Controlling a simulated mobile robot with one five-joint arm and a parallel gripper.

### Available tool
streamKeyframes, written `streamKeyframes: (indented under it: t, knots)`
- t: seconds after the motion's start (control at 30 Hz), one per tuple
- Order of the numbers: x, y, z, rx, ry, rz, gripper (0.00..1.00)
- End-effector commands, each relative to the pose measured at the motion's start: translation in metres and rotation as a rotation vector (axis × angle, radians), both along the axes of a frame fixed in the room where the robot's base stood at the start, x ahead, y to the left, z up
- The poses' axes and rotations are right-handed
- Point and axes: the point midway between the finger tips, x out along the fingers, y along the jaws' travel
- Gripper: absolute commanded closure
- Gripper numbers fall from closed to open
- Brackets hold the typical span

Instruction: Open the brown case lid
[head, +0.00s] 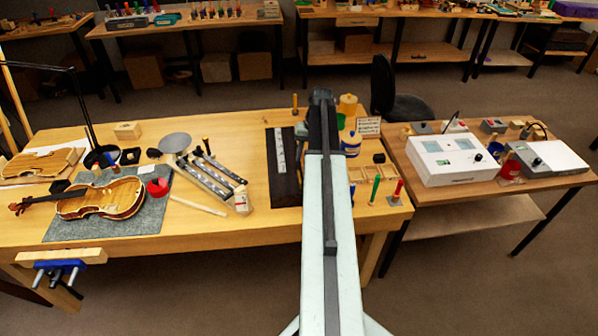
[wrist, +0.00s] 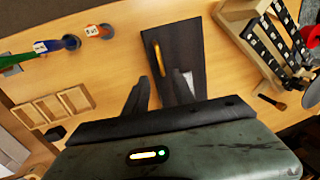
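The dark brown case (head: 284,180) lies flat on the wooden bench, just left of my arm in the head view. A pale strip runs along its top there. In the wrist view its dark top (wrist: 200,45) looks flat and shut, with a yellow brass-like handle (wrist: 158,57) near its left edge. The handle shows just beyond the fingertips; I see no clear contact.
A wooden divided tray (wrist: 52,108) and coloured-handled tools (wrist: 60,44) stand to the left in the wrist view. A rack of dark bars (wrist: 268,45) is to the right. A violin (head: 100,199) lies on a grey mat at the bench's left.

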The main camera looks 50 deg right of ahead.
Motion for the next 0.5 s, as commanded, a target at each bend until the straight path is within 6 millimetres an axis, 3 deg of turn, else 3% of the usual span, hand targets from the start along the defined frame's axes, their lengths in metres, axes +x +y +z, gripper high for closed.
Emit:
streamKeyframes:
  t: [0.17, 0.5]
  knots:
    - [0.002, 0.003, -0.012, -0.001, 0.0, 0.002, 0.69]
    - [0.009, 0.012, -0.069, -0.001, 0.0, 0.004, 0.69]
